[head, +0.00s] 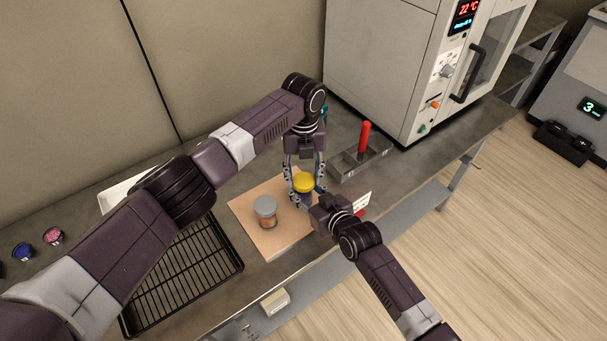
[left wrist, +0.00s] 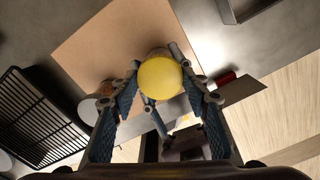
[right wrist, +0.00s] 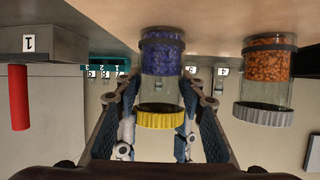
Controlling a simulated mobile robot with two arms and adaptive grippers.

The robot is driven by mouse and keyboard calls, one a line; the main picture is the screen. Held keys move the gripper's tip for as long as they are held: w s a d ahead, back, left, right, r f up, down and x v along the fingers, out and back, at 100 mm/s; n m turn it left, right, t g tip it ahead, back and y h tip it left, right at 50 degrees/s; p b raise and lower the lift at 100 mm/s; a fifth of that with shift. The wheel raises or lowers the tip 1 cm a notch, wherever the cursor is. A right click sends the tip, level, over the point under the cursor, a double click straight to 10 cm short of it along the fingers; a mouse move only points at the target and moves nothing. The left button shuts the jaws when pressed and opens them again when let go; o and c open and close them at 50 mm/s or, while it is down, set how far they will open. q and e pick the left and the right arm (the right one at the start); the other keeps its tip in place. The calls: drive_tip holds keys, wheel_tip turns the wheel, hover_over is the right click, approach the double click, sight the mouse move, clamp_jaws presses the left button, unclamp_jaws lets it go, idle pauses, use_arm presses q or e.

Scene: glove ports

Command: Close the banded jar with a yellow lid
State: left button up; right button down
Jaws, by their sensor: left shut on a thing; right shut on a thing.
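The banded jar (right wrist: 162,60) is clear, with blue-purple pieces inside and dark bands around it; it stands upright on a tan board (head: 275,242). The right wrist view shows it upside down. The yellow lid (head: 303,181) sits level on the jar's mouth; how tightly it is seated cannot be told. It also shows in the left wrist view (left wrist: 160,77). My left gripper (head: 304,184) reaches down from above, shut on the yellow lid. My right gripper (right wrist: 158,100) comes from the front right, shut on the jar's body, which it mostly hides in the head view.
A second jar (head: 265,212) with orange contents and a grey lid stands close left on the board. A black wire rack (head: 185,275) is at left. A white oven (head: 400,60) stands behind.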

use_arm(q)
drive_tip(key=shift+f, duration=0.25)
drive_tip(key=o, duration=0.7)
drive_tip(key=shift+o, duration=0.2)
drive_tip(key=shift+r, duration=2.25)
drive_tip(key=shift+c, duration=0.4)
